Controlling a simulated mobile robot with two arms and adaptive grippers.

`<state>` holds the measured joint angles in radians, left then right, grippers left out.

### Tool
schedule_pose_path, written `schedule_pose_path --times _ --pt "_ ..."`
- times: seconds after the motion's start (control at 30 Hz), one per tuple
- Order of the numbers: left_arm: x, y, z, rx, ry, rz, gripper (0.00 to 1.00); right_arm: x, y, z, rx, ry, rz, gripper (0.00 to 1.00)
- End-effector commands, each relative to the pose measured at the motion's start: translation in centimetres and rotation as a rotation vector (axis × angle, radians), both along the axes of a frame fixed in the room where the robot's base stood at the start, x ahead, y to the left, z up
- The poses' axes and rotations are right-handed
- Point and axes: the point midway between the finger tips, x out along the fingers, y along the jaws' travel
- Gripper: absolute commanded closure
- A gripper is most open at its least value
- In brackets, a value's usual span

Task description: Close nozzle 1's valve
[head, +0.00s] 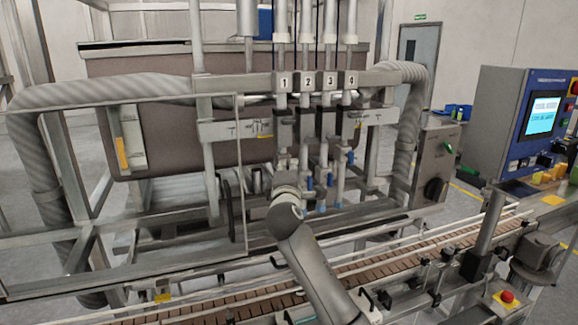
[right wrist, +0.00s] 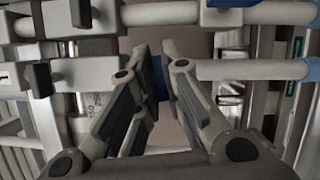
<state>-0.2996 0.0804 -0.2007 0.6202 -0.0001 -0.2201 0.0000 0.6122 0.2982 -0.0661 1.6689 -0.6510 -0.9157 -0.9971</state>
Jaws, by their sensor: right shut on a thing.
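Nozzle 1 (head: 282,130) is the leftmost of the upright metal nozzles, under the plate marked 1 (head: 284,82). My right gripper (right wrist: 160,55) reaches up to its lower part; in the head view my wrist hides the fingers and the valve there. In the right wrist view the fingers are shut on a blue valve handle (right wrist: 161,86), most of which they cover. A metal nozzle tube with a blue tip (right wrist: 313,70) runs sideways behind the fingers. How far the valve is turned cannot be told. My left gripper is out of view.
Blue handles of the neighbouring nozzles (head: 309,183) hang close on the right. A conveyor (head: 390,262) with rails runs below. A metal guard frame (head: 240,180) stands to the left. A control panel (head: 541,118) is at the far right.

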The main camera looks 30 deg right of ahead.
Motion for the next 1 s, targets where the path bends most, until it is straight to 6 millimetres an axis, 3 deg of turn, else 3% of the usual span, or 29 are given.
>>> schedule_pose_path --times 0.33,0.9,0.93,1.0 --pt "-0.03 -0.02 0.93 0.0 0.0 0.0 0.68 -0.01 -0.01 -0.04 0.147 -0.033 -0.001 1.0" --pt "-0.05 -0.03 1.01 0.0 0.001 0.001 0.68 -0.01 -0.02 -0.14 0.174 -0.039 -0.001 1.0" --pt "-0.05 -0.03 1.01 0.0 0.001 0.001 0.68 -0.01 -0.02 -0.14 0.174 -0.039 -0.001 0.89" --pt "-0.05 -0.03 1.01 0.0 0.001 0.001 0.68 -0.01 -0.02 -0.14 0.174 -0.038 0.0 0.8"
